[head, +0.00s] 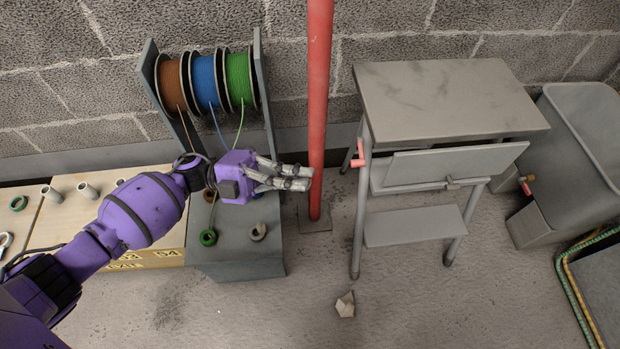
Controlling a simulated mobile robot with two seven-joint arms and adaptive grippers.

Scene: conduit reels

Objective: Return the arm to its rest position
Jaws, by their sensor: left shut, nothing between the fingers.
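My left arm comes in from the left in the head view, purple and grey. My left gripper (290,178) is shut and empty. It is in front of the reel stand, with its fingertips close to the red vertical pole (319,100) in the picture; I cannot tell whether they touch it. The reel stand (240,265) holds a brown reel (172,82), a blue reel (204,80) and a green reel (240,76), each with a strand hanging down. My wrist hides part of the strands. My right gripper is not in view.
A grey metal table (450,95) with a lower shelf (415,226) stands right of the pole. A grey bin (585,150) is at far right. A wooden bench (150,258) with short tubes lies under my arm. A crumpled scrap (345,304) lies on open floor.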

